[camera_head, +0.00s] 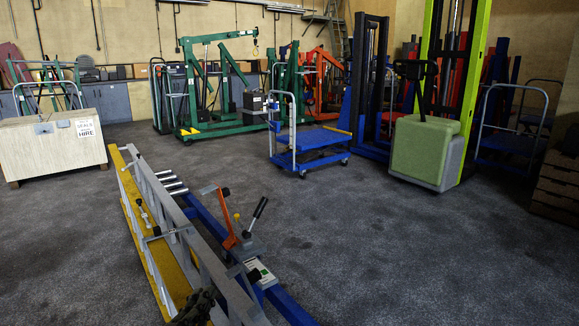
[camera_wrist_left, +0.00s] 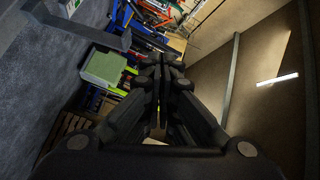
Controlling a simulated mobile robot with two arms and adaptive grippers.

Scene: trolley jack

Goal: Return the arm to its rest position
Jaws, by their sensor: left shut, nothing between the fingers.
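My left gripper (camera_head: 196,306) shows as a dark shape at the bottom edge of the head view, in front of the lower end of the ladder. In the left wrist view its dark fingers (camera_wrist_left: 160,72) are together, with nothing held between them. That wrist camera looks across the room at a tilt, with the green machine and the ceiling in view. A blue jack-like tool (camera_head: 285,304) with an orange lever (camera_head: 223,215) and a black-gripped handle lies on the floor, right of the ladder. My right gripper is not in view.
A yellow and grey ladder (camera_head: 160,235) lies beside the blue tool. A wooden crate (camera_head: 52,150) stands at left, a blue trolley (camera_head: 308,140) at the centre back and a green machine (camera_head: 425,150) at right. The grey floor at right front is clear.

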